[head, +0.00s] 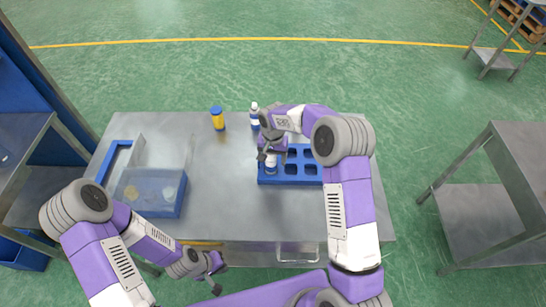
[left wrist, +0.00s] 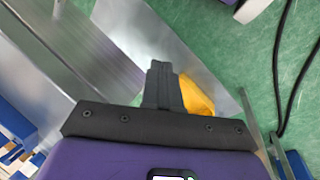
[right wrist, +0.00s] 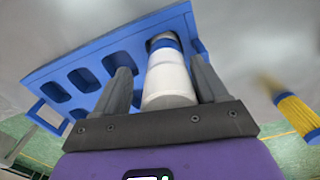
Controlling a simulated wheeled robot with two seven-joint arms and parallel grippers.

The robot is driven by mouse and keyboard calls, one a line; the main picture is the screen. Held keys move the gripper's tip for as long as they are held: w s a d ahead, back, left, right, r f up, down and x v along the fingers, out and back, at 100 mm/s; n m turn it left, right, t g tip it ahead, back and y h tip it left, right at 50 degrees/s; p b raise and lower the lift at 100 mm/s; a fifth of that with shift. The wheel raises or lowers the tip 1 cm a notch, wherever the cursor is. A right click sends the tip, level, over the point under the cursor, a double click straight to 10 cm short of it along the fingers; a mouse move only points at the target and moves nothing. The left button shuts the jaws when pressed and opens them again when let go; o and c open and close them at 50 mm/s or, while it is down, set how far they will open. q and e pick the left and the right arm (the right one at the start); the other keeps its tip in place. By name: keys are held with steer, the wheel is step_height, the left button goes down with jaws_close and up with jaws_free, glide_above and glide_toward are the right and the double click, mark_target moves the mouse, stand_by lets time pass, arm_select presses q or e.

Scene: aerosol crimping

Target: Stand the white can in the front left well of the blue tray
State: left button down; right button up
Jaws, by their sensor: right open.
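The white can (head: 271,166) with a blue band stands in the front left well of the blue tray (head: 291,183). It also shows in the right wrist view (right wrist: 167,78), with its far end in a corner well. My right gripper (head: 268,157) is open, with one finger on each side of the can. Whether the fingers touch the can is hard to tell. The other wells that I can see in the tray are empty. My left gripper (head: 219,281) is away from the tray, near the table's front edge; its fingers (left wrist: 162,85) look closed together with nothing between them.
A second white and blue can (head: 254,117) stands behind the tray. A yellow can with a blue cap (head: 217,119) stands to its left. A blue bin with a clear front (head: 150,195) is at the table's left. The table's middle (head: 222,185) is clear.

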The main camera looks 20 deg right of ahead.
steer(key=shift+r, duration=0.1)
steer(key=shift+r, duration=0.3)
step_height(320, 180, up, 12)
steer(key=shift+f, duration=0.2)
